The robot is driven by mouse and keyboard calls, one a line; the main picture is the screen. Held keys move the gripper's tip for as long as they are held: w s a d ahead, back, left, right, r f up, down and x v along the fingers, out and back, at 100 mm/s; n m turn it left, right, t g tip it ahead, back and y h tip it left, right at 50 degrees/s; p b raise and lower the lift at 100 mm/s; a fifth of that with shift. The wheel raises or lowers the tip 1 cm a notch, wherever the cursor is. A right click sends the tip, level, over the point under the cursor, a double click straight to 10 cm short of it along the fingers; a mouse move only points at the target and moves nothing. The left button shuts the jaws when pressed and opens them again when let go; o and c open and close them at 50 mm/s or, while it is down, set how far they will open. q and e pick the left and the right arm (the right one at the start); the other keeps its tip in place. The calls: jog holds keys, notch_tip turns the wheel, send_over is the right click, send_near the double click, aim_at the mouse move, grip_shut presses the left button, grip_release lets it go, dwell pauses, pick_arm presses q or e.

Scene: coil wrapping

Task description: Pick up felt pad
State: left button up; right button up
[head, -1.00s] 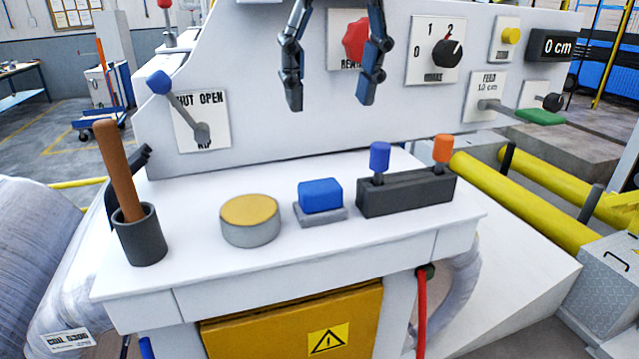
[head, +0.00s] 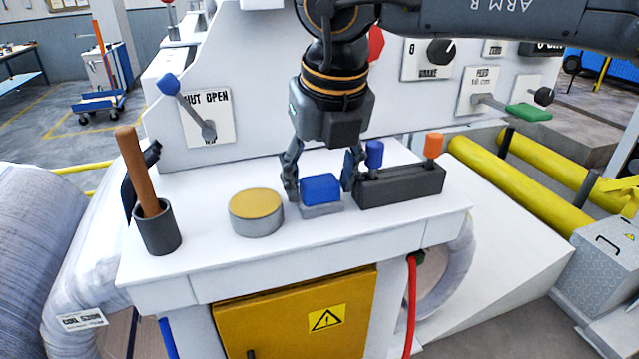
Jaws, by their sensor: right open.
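The felt pad appears to be the blue block (head: 321,189) on a grey base (head: 321,211) on the white shelf of the machine. My right gripper (head: 322,190) comes down from above with its fingers apart, one on each side of the blue block. I cannot tell whether the fingers touch it. My left gripper is not in view.
A round tin with a yellow top (head: 256,210) stands left of the blue block. A dark holder (head: 400,186) with blue and orange knobs stands close on the right. A grey cup (head: 158,228) holds a brown stick (head: 138,170). The shelf front (head: 330,240) is clear.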

aim_at(317, 177)
jog(key=shift+w+f, duration=0.1)
jog(key=c, duration=0.9)
jog(key=shift+r, duration=0.45)
notch_tip(317, 177, up, 2)
jog(key=shift+r+b, duration=0.25)
jog(key=shift+b, duration=0.35)
pick_arm(q)
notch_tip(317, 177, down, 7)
jog(key=b, duration=0.5)
jog(key=shift+b, duration=0.3)
pick_arm(e)
jog(key=s+a+r, duration=0.1)
jog(key=s+r, duration=0.8)
jog(key=s, duration=0.5)
jog(key=shift+a+r, duration=0.15)
jog(key=shift+r, duration=0.25)
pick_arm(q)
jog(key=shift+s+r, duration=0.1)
pick_arm(e)
jog(key=shift+s, duration=0.1)
